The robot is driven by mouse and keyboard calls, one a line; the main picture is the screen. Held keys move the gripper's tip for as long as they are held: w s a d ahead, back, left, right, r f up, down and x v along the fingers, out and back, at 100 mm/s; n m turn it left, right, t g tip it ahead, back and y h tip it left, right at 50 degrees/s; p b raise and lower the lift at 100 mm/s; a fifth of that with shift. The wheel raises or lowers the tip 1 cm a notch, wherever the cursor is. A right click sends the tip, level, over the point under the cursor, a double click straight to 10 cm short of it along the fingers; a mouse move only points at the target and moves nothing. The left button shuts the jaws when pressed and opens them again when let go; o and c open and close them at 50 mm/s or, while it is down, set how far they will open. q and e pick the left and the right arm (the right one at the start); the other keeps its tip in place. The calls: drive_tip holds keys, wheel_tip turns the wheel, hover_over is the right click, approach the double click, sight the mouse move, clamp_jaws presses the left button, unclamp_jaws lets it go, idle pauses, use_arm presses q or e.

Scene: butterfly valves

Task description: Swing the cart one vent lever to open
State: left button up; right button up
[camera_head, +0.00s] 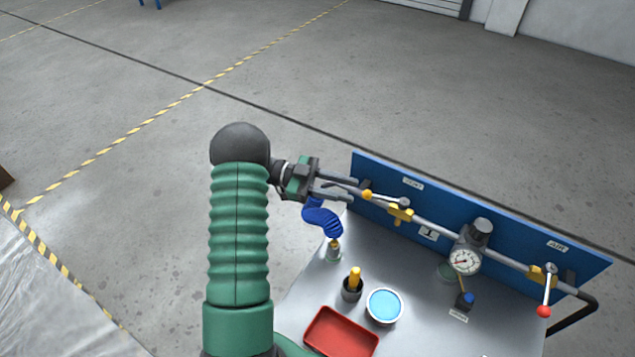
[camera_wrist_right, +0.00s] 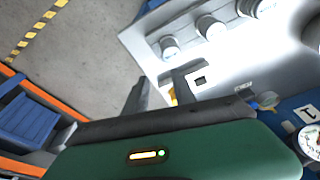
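The vent lever (camera_head: 385,198), a silver bar with a yellow ball at its left end, lies along the pipe of cart one at the yellow vent valve (camera_head: 400,215). A VENT label is on the blue panel (camera_head: 465,206) behind it.
A gauge (camera_head: 464,261) and a red-balled air lever (camera_head: 545,290) are further right on the pipe. A blue hose (camera_head: 322,218) hangs below my left gripper. A red tray (camera_head: 341,333), blue-filled bowl (camera_head: 384,306) and dark cup (camera_head: 352,290) stand on the cart top.

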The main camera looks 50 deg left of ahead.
use_arm(q)
drive_tip(key=v, duration=0.9)
drive_tip(key=shift+a, duration=0.15)
drive_tip(key=shift+f, duration=0.15)
